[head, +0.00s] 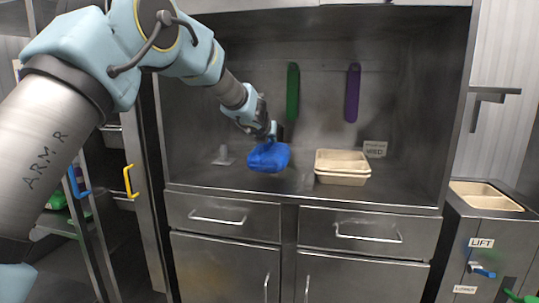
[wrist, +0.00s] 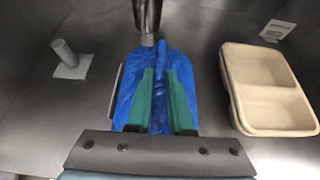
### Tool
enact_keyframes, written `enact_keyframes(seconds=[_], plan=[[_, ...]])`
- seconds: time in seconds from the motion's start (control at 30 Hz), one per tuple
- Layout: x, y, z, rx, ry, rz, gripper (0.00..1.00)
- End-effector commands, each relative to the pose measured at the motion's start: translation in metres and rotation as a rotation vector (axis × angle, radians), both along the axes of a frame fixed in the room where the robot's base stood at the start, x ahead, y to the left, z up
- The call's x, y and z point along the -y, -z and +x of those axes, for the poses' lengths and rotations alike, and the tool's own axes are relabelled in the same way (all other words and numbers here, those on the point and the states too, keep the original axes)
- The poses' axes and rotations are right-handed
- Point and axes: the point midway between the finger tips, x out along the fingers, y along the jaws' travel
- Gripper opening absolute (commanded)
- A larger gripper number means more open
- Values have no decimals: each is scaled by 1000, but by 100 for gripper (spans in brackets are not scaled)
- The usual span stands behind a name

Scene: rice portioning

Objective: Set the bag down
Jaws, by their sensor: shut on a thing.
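A blue bag (head: 268,157) is at the steel counter in the alcove, in the middle of the head view. It also shows in the wrist view (wrist: 124,98), under and around the green fingers. My gripper (head: 272,135) is above the bag and shut on its gathered top; its green fingers also show in the wrist view (wrist: 160,95). The bag looks low, close to the counter surface (head: 215,178). I cannot tell whether its underside touches the counter.
Stacked beige two-compartment trays (head: 342,178) stand to the right of the bag. A small grey post on a square base (head: 222,158) stands to the left. A sign (head: 375,149) stands behind the trays. Green (head: 293,92) and purple (head: 352,93) utensils hang on the back wall.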

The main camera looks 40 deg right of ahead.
Motion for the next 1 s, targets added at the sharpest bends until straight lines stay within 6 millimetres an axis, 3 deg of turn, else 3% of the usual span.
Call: enact_keyframes(seconds=[0.3,0.67,0.7,0.93,1.0], plan=[[0,33,1,2,-2,-2,0],[0,34,0,3,-1,-3,0],[0,36,0,0,-1,1,22],[0,36,0,0,-1,1,48],[0,36,0,0,-1,1,50]])
